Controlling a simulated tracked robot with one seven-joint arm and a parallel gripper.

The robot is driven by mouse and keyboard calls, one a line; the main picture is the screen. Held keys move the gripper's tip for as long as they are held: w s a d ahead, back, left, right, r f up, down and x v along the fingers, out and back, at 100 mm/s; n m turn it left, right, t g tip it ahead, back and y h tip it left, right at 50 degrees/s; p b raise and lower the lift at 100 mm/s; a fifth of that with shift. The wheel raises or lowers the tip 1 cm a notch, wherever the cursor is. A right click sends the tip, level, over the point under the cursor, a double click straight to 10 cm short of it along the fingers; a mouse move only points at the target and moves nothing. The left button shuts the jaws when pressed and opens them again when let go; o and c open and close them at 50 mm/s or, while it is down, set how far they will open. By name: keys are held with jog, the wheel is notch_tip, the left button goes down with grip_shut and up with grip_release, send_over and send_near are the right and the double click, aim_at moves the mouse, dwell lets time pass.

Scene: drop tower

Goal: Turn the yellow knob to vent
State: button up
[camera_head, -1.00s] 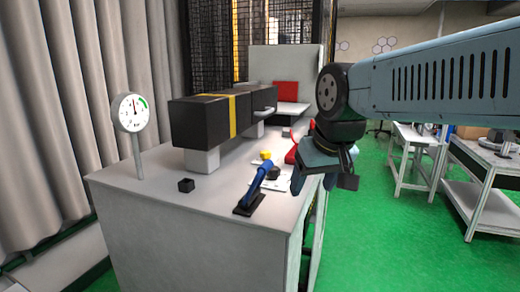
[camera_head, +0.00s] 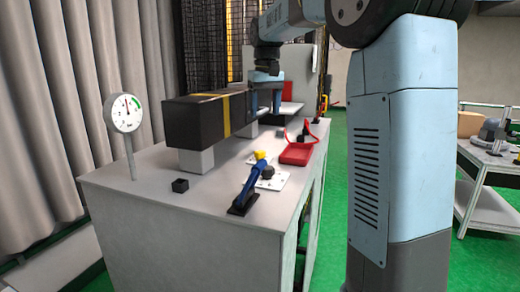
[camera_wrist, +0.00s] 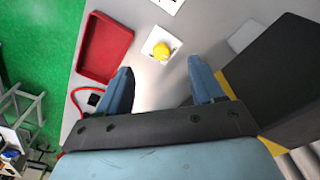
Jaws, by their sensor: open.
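The yellow knob (camera_wrist: 162,50) sits on a small white plate (camera_wrist: 150,44) on the grey bench top, ahead of my fingertips in the wrist view. In the head view the yellow knob (camera_head: 261,155) shows just behind the top of a blue lever. My gripper (camera_wrist: 161,68) is open and empty, its two blue fingers spread with the knob in line with the gap between them. In the head view my gripper (camera_head: 265,101) is high above the bench, beside the black box and apart from the knob. Any marking for vent is too small to read.
A black box with a yellow band (camera_head: 202,119) stands close to my gripper. The blue lever (camera_head: 249,181) rises in front of the knob, next to a black knob (camera_head: 268,172). A red tray (camera_head: 297,155) lies to the right. A dial gauge (camera_head: 126,112) stands left.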

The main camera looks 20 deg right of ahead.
send_over(260, 151)
jog(key=f, duration=0.1)
jog(key=shift+g, duration=0.4)
notch_tip(260, 151, down, 14)
jog(key=shift+s+a+r, duration=0.1)
jog(key=shift+s, duration=0.05)
jog(key=shift+c, duration=0.2)
